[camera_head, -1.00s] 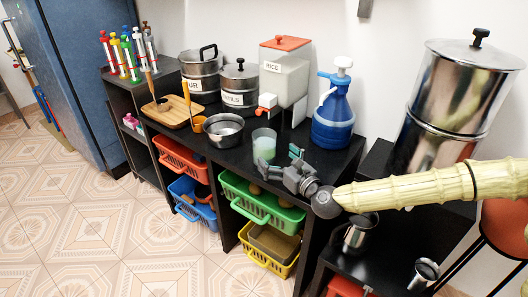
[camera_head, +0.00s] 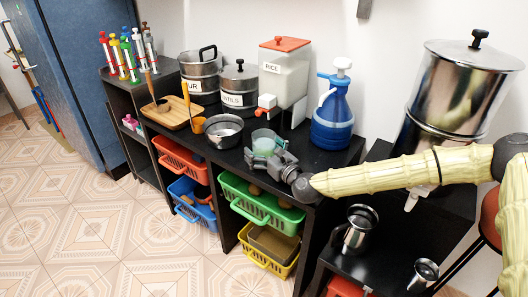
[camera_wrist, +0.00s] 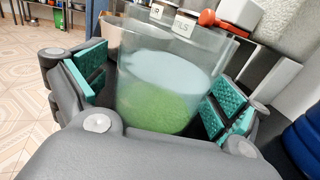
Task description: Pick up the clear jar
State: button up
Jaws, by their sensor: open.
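The clear jar (camera_head: 263,146) stands upright on the black counter, with pale green contents inside. In the wrist view the clear jar (camera_wrist: 165,85) fills the middle, with green at its bottom. My gripper (camera_head: 264,153) is open around the jar, one teal-padded finger on each side. In the wrist view my gripper (camera_wrist: 155,92) shows a gap between the left pads and the jar. The right pads are close to the jar's side; I cannot tell if they touch. The gripper partly hides the jar's lower part in the head view.
A steel bowl (camera_head: 224,130) stands left of the jar. The rice dispenser (camera_head: 286,75) is behind it, and a blue pump bottle (camera_head: 332,120) is to the right. Green (camera_head: 260,205) and red (camera_head: 180,160) baskets sit on shelves below the counter.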

aim_at(258, 135)
jog(key=shift+c, duration=0.5)
jog(key=c, duration=1.4)
jog(key=shift+r, duration=0.1)
jog(key=shift+r, duration=0.55)
notch_tip(258, 135, up, 3)
jog(key=shift+f, duration=0.2)
jog(key=v, duration=0.5)
jog(key=a+r+v, duration=0.1)
jog(key=v, duration=0.4)
jog(key=s+v, duration=0.1)
jog(key=v, duration=0.5)
jog(key=shift+a+r, duration=0.15)
jog(key=shift+a, duration=0.1)
jog(key=shift+w, duration=0.1)
